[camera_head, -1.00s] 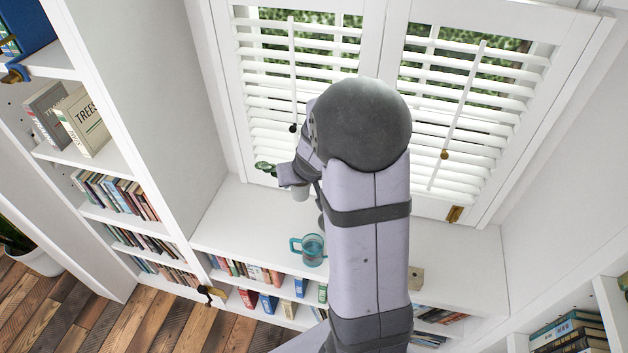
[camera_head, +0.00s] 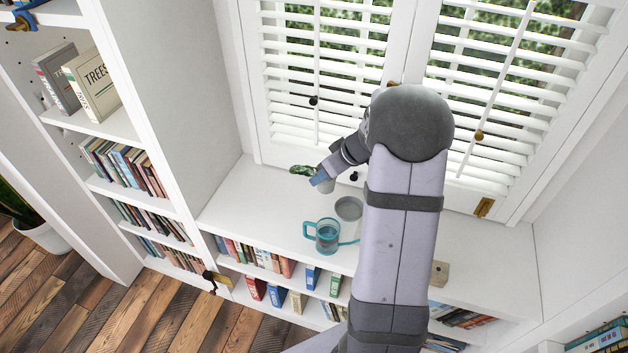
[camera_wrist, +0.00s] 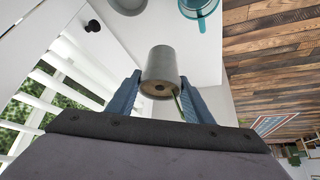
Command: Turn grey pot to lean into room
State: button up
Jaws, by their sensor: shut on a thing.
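The grey pot (camera_wrist: 161,65) is between the two blue fingers of my gripper (camera_wrist: 160,80) in the wrist view. The gripper is shut on it. Its mouth faces the wrist camera and shows brown soil, with a thin green stem (camera_wrist: 179,101) off to one side. In the head view the pot (camera_head: 327,187) is small below the fingers, and the green plant top (camera_head: 302,170) leans left, close to the window. A round grey saucer (camera_head: 349,208) lies empty on the white sill, apart from the pot. My forearm covers part of the sill.
A teal-handled glass mug (camera_head: 326,236) stands near the sill's front edge, close to the saucer. A small wooden block (camera_head: 439,273) sits right of my arm. White shutters (camera_head: 335,75) rise behind. The left part of the sill is clear.

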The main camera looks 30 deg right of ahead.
jog(key=d+f+b, duration=0.2)
jog(key=d+f, duration=0.1)
jog(key=f, duration=0.1)
jog(key=d+f+n+b, duration=0.1)
jog(key=d+f+b, duration=0.1)
jog(key=f, duration=0.3)
jog(key=w+d+f+n+y+b, duration=0.1)
jog(key=d+f+b, duration=0.1)
jog(key=d+f, duration=0.3)
jog(key=shift+a+f, duration=0.1)
jog(key=shift+f, duration=0.05)
jog(key=shift+f, duration=1.3)
jog(key=o, duration=1.5)
jog(key=shift+c, duration=0.2)
jog(key=shift+s+f, duration=0.1)
